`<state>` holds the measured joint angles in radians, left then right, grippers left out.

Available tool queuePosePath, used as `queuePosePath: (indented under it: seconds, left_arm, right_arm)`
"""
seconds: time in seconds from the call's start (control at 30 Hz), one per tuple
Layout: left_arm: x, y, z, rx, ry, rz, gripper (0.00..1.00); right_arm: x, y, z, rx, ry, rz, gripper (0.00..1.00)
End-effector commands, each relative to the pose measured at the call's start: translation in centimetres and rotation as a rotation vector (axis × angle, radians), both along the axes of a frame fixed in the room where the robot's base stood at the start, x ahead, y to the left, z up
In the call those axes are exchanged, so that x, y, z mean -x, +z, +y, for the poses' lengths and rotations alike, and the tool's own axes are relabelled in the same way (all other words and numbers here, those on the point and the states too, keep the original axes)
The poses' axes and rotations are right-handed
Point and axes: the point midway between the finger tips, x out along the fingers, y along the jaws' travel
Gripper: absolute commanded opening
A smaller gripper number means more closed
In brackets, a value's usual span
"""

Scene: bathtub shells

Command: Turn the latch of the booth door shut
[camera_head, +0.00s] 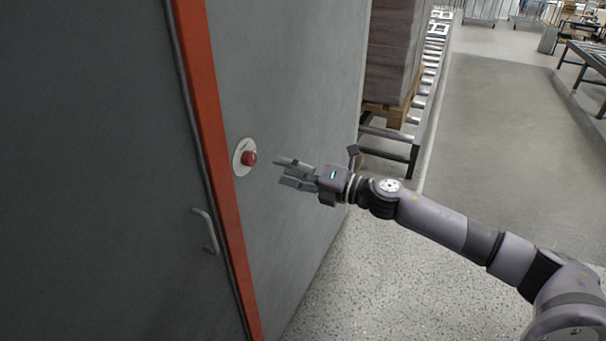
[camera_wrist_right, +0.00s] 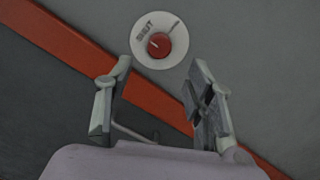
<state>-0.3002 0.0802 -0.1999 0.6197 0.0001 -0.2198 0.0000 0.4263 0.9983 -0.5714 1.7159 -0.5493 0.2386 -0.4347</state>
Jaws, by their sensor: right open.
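The latch is a red round knob (camera_head: 249,158) on a white disc (camera_head: 239,166), set in the grey wall just right of the red door frame. In the right wrist view the red knob (camera_wrist_right: 159,45) sits on the white disc (camera_wrist_right: 140,56), which carries the word SHUT and a line mark. The grey booth door (camera_head: 110,190) fills the left of the head view. My right gripper (camera_head: 281,172) is open and empty, a short way right of the knob and apart from it. In the right wrist view the knob lies beyond the fingertips (camera_wrist_right: 152,68). My left gripper is not in view.
A grey door handle (camera_head: 207,230) stands out from the door below the knob. The red frame (camera_head: 212,140) runs between door and wall. A roller conveyor (camera_head: 432,60) and a loaded pallet (camera_head: 388,112) stand behind my right arm.

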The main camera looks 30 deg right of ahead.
Motion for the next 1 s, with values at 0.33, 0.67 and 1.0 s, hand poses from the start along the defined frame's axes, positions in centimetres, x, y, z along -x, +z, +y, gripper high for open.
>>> queuePosePath:
  seconds: [0.33, 0.67, 1.0]
  left_arm:
    - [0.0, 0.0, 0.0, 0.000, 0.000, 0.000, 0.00]
    - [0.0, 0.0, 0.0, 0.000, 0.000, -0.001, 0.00]
    - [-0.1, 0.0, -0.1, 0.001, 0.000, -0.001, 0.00]
  right_arm:
    - [2.9, -0.1, -2.2, 0.001, 0.000, 0.000, 0.49]
    - [3.2, 0.0, -2.4, 0.001, 0.000, -0.001, 0.49]
    - [3.0, -0.5, -2.7, -0.011, -0.009, 0.010, 0.49]
